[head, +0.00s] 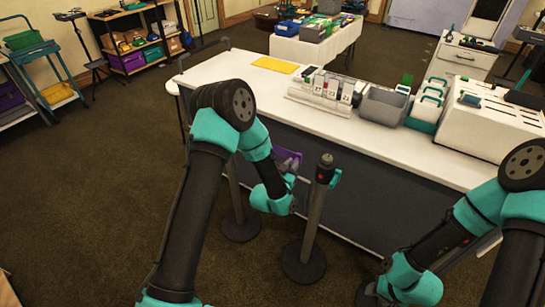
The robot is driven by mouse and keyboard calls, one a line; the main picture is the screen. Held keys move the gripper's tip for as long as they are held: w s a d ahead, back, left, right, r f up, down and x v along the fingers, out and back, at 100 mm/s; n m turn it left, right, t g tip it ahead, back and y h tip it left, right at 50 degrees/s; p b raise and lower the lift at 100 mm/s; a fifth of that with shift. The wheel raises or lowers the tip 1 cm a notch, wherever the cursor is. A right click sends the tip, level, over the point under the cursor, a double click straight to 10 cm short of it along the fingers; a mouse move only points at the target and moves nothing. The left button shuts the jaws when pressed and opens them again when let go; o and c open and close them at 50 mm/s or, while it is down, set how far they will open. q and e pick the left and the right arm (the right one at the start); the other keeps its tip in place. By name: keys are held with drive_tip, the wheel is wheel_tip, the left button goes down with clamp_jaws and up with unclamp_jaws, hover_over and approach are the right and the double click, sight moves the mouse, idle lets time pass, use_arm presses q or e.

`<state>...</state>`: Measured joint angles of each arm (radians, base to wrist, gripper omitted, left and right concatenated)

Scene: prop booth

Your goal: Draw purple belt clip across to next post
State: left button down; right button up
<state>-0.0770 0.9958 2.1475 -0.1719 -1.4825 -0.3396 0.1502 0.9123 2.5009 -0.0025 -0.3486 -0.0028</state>
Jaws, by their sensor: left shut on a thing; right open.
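A purple belt clip (284,154) shows at my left gripper (291,164), which is shut on it, between two dark posts. The left post (234,186) is partly hidden behind my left arm; its round base (240,226) rests on the floor. The right post (316,211) stands upright just right of my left gripper, with a black head and a teal part at its side. The clip appears apart from the right post's head. My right gripper (376,291) is open and low at the bottom right, its fingers small and hard to make out.
A long white-topped counter (225,75) runs behind the posts, carrying a yellow sheet (275,64), a grey bin (384,104) and a white box unit (490,125). Shelves and carts stand at the back left. The brown carpet at left is clear.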

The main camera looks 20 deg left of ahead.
use_arm(q)
drive_tip(key=d, duration=0.2)
drive_tip(key=s+d, duration=0.1)
drive_tip(key=d, duration=0.2)
drive_tip(key=shift+s+d, duration=0.25)
drive_tip(key=shift+d, duration=0.1)
drive_tip(key=c, duration=1.4)
unclamp_jaws()
drive_tip(key=shift+o, duration=0.2)
